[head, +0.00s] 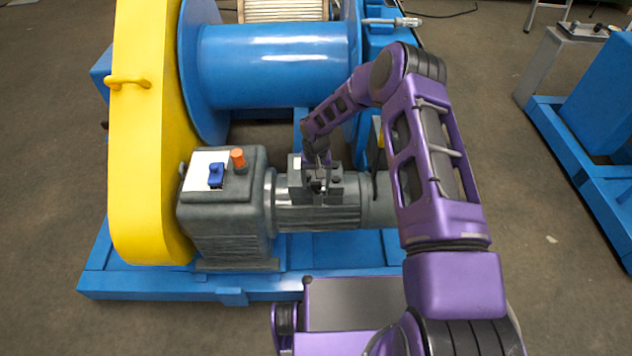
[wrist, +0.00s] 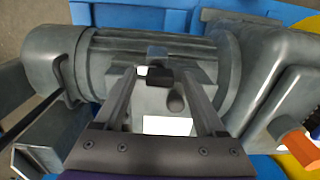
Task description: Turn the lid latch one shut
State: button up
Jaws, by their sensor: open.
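My gripper (head: 318,184) is over the grey box on top of the motor, pointing down, with its fingers apart. In the wrist view the fingers reach over the box's grey lid (wrist: 150,98) on either side of a small black latch-like piece (wrist: 159,76). It lies between the fingertips, near the lid's edge. I cannot tell whether the fingers touch it or how far it is turned. A round dark knob-like part (wrist: 177,103) sits beside it. In the head view my gripper hides most of the lid.
The ribbed grey motor (head: 318,217) joins a gearbox (head: 228,212) with an orange cap (head: 237,158) and a blue part (head: 216,175). A yellow guard (head: 148,170) stands left, a blue drum (head: 272,66) behind.

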grip_shut()
jog(key=shift+n, duration=0.3)
jog(key=n+b, duration=0.3)
jog(key=shift+s+f, duration=0.1)
jog(key=shift+f, duration=0.05)
jog(key=n+b, duration=0.2)
jog(key=n, duration=0.3)
jog(key=shift+s+d+n, duration=0.1)
jog(key=shift+n, duration=0.3)
jog(key=n, duration=0.4)
jog(key=shift+d+b, duration=0.1)
jog(key=shift+b, duration=0.3)
jog(key=shift+d+n, duration=0.1)
jog(key=shift+n, duration=2.1)
